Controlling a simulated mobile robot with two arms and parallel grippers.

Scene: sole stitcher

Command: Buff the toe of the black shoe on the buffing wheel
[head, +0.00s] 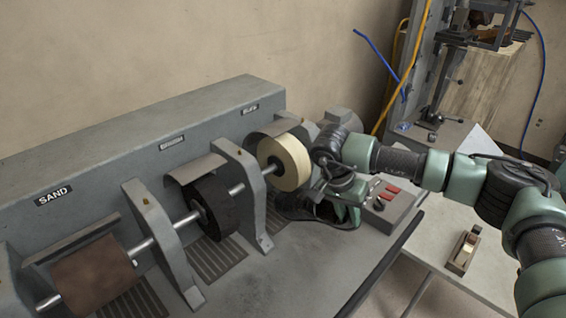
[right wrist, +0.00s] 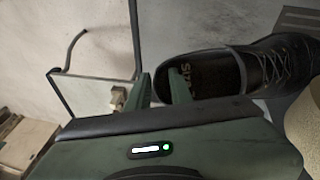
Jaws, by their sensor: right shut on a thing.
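The black shoe (head: 318,214) is laced and shows just right of and below the cream buffing wheel (head: 285,162) in the head view, partly hidden by my right arm and gripper. My right gripper (head: 328,200) is shut on the shoe. In the right wrist view the gripper's green fingers (right wrist: 161,85) are at the heel-end rim of the shoe (right wrist: 245,75), and its laced front points right. The wheel (right wrist: 306,128) shows at that view's right edge, close to the shoe. I cannot tell whether the toe touches it. My left gripper is not in view.
A black brush wheel (head: 213,207) and a brown sanding drum (head: 95,277) share the shaft left of the buffing wheel, between grey brackets (head: 245,185). A grey control box (head: 390,207) with red switches stands right. A small wooden block tool (head: 463,250) lies on the side table.

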